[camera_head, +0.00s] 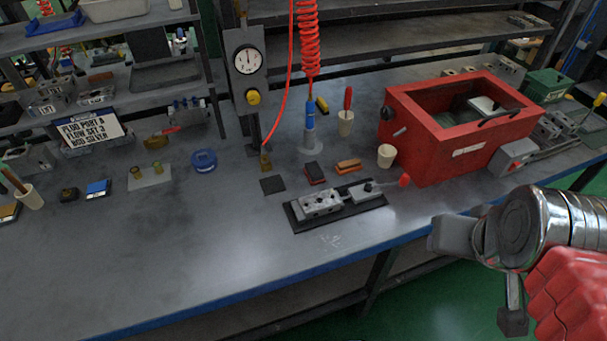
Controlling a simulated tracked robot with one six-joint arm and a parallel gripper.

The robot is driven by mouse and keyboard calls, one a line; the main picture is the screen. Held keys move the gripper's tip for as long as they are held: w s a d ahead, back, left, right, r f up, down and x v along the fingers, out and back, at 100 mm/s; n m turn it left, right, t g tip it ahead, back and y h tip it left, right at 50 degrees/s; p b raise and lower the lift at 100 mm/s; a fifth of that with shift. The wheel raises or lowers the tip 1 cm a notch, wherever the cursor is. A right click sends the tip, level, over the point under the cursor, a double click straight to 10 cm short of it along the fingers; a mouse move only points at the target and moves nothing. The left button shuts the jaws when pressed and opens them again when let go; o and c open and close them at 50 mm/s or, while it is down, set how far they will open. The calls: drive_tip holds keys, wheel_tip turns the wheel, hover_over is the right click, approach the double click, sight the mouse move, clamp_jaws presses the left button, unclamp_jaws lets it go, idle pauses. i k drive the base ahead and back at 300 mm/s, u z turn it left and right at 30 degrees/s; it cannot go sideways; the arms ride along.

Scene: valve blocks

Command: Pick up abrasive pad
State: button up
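Several small pads or blocks lie on the grey workbench (200,260). A flat dark square pad (272,185) lies left of the valve fixture. A dark red and black block (315,173) lies behind the fixture, with an orange-brown block (348,166) to its right. I cannot tell for certain which of these is the abrasive pad. My gripper (455,237) is at the right, beyond the bench's front edge, apart from all of them. Its fingers are not clear, and I see nothing held in it.
A valve block on a black plate (322,202) stands near the front edge. A red open box (450,155) stands at the right, with a small cup (386,156) beside it. A red coiled hose (308,40) hangs at the back. The front-left bench is clear.

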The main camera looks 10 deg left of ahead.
sight(314, 173)
drive_tip(key=u, duration=2.15)
drive_tip(key=k, duration=0.55)
drive_tip(key=z, duration=0.5)
drive_tip(key=i, duration=0.9)
